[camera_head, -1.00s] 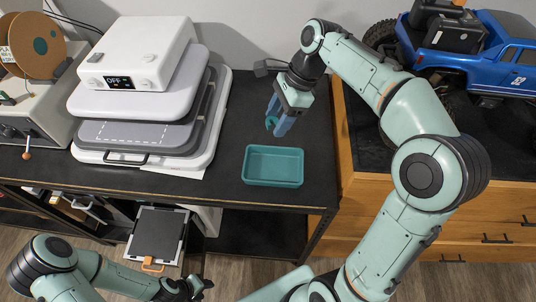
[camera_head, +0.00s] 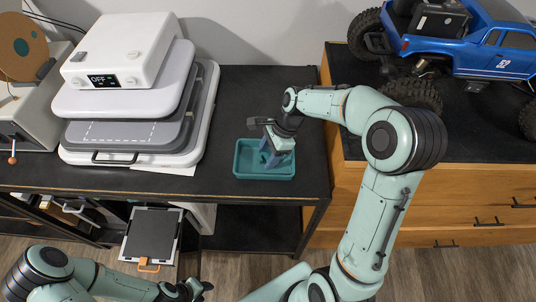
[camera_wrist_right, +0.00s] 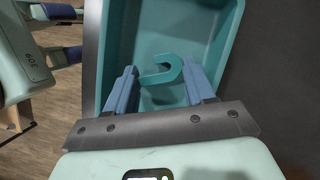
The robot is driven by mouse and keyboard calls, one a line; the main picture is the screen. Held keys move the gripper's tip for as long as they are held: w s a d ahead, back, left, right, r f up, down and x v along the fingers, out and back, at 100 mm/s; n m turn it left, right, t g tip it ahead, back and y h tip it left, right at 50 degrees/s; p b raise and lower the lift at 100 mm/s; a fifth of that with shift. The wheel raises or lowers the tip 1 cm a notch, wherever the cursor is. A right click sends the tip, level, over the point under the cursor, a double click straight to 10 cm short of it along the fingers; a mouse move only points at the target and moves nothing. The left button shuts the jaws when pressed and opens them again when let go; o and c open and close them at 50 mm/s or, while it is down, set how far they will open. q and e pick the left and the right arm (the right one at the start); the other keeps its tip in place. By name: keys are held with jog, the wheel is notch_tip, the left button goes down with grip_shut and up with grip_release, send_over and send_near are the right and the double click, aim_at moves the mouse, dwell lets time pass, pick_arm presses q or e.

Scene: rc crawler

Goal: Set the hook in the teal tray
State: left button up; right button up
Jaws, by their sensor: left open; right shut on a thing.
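The teal tray (camera_head: 247,173) lies on the dark bench top, and its rim and inside wall also show in the wrist view (camera_wrist_right: 205,22). My right gripper (camera_head: 270,156) reaches down into the tray. Its blue fingers are shut on the teal hook (camera_wrist_right: 165,73), which stands out between the fingertips over the tray floor. In the head view the hook is hidden by the gripper. Whether the hook touches the floor I cannot tell. My left gripper (camera_head: 198,288) is open and empty, low at the front, away from the bench.
A heat press (camera_head: 135,110) stands left of the tray, with a white sheet under its front edge. A blue RC truck (camera_head: 470,45) sits on the wooden cabinet (camera_head: 440,190) at right. The bench top behind the tray (camera_head: 240,95) is clear.

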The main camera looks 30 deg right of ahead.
jog(key=shift+s+f, duration=0.1)
jog(key=shift+f, duration=0.15)
jog(key=shift+f, duration=0.15)
jog(key=o, duration=0.7)
